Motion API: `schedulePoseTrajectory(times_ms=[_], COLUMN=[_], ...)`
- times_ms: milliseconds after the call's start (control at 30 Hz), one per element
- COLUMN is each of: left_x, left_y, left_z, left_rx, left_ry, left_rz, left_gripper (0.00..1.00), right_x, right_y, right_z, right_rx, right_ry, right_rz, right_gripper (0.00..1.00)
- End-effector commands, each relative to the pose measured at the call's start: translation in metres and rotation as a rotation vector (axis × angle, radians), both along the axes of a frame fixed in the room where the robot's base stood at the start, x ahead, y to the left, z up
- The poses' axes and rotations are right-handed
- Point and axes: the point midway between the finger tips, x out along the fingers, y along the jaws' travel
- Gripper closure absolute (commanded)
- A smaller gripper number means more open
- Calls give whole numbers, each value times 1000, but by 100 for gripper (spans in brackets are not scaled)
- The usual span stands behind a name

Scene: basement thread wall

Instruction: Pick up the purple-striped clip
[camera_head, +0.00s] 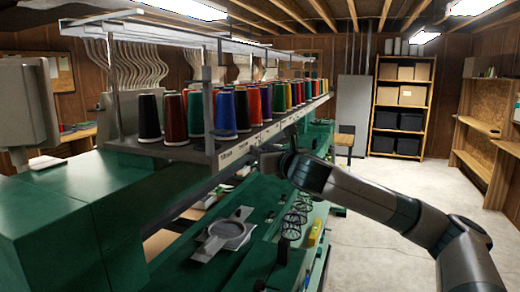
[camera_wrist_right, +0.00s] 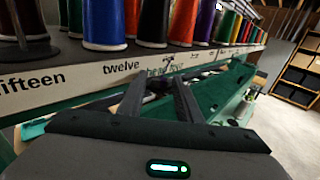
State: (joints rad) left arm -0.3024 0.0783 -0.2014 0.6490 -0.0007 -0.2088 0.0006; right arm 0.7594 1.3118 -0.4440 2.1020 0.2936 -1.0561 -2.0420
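I cannot make out a purple-striped clip for certain in either view. My right gripper (camera_head: 262,158) reaches in from the right, at the front edge of the thread shelf. In the right wrist view its two dark fingers (camera_wrist_right: 160,86) stand apart, pointing at the shelf's white label strip. A small dark shape (camera_wrist_right: 157,84) shows between or behind the fingertips, too unclear to name. The fingers cover part of the strip to the right of the "twelve" label (camera_wrist_right: 121,68). My left gripper is not in view.
Several coloured thread cones, such as a blue one (camera_head: 225,115), line the shelf (camera_head: 190,153). Below it, the green machine bed holds a grey hoop (camera_head: 226,236), black coils (camera_head: 298,212) and a yellow item (camera_head: 316,232). The floor (camera_head: 375,235) at right is clear.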

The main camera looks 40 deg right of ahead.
Motion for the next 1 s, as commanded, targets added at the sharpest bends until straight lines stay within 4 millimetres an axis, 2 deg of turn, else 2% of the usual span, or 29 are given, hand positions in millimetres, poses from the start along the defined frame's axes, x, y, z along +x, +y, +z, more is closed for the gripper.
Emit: schedulePoseTrajectory(times_ms=[233, 500, 633, 1000], left_x=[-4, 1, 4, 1], left_y=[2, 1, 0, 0], left_z=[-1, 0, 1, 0], left_rx=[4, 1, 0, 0], left_ry=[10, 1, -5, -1], left_rz=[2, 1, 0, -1], left_gripper=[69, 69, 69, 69], right_x=[1, 1, 1, 1], right_y=[0, 0, 0, 0], right_z=[0, 0, 0, 0], right_rx=[-1, -1, -1, -1], right_ry=[0, 0, 0, 0], right_rz=[0, 0, 0, 0], right_gripper=[68, 68, 99, 100])
